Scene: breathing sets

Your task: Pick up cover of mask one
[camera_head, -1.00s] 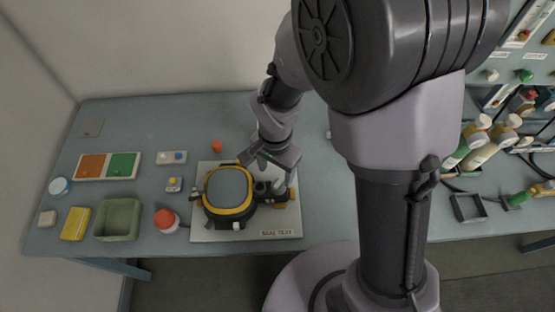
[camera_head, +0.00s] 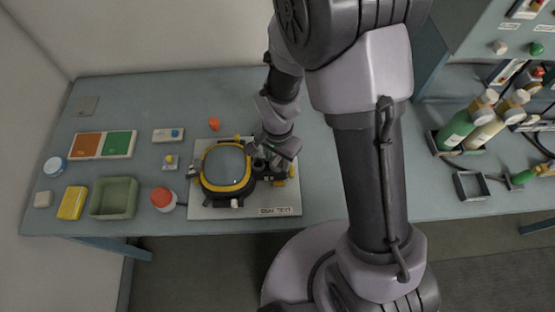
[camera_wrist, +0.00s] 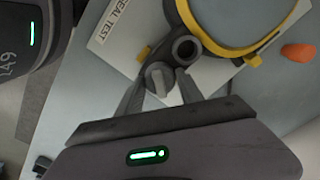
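The mask (camera_head: 226,168), with a yellow rim and grey visor, lies on the white SEAL TEST board (camera_head: 243,212). Its yellow rim (camera_wrist: 213,44) and a dark round port (camera_wrist: 186,49) show in the wrist view. A grey ridged cap, which looks like the cover (camera_wrist: 157,78), is beside that port. My gripper (camera_wrist: 160,76) is open, its two fingers spread on either side of the cap. I cannot tell whether either finger touches it. In the head view, my gripper (camera_head: 268,162) is low at the mask's right side and hides the cap.
An orange piece (camera_head: 214,123) stands behind the board. Bottles (camera_head: 465,128) stand far right. The table (camera_head: 340,175) right of the board is mostly clear.

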